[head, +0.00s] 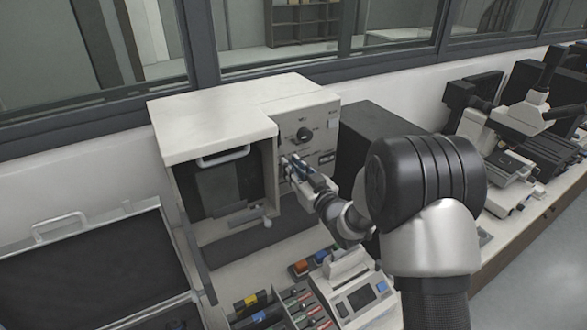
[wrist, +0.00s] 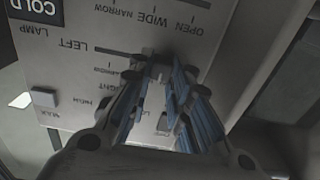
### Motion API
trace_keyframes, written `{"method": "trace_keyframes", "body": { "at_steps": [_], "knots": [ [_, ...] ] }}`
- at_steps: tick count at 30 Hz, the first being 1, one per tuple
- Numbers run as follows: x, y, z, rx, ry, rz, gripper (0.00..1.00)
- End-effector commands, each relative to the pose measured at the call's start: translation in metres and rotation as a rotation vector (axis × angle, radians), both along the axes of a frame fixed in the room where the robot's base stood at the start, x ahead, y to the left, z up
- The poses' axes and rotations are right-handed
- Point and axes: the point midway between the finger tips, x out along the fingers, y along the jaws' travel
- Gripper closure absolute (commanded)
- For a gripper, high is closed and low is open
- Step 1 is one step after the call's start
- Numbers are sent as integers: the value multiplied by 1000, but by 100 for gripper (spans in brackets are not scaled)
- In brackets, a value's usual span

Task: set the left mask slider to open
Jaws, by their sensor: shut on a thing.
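The control panel (head: 312,133) is on the right front of the white press. In the wrist view the panel (wrist: 75,72) appears upside down, with LEFT, NARROW, WIDE and OPEN printed along the upper slot. My gripper (head: 297,168) is at the panel, and its blue-padded fingers (wrist: 157,78) are closed on the small knob of the left mask slider (wrist: 158,57). The knob appears near the WIDE mark, on the side toward OPEN; its exact position is hidden by the fingers and shadow. A second slider row below is mostly covered by the fingers.
A dark knob (head: 304,134) sits above on the panel. The press's open bay with a handle (head: 223,156) is to the left. A dark box (head: 372,128) stands close on the right. Trays with pens (head: 290,305) and a small device (head: 360,297) lie below my arm.

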Motion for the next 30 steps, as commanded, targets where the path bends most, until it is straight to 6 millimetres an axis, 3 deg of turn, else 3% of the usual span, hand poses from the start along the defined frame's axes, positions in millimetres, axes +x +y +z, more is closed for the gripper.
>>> {"method": "trace_keyframes", "body": {
  "at_steps": [7,15,16,24,30],
  "knots": [
    [-13,21,-2,0,-1,4,100],
    [-14,22,0,-1,-1,5,100],
    [-14,22,0,-1,-1,5,80],
    [-14,22,0,-1,-1,5,62],
    [-14,22,0,-1,-1,6,62]
  ]
}}
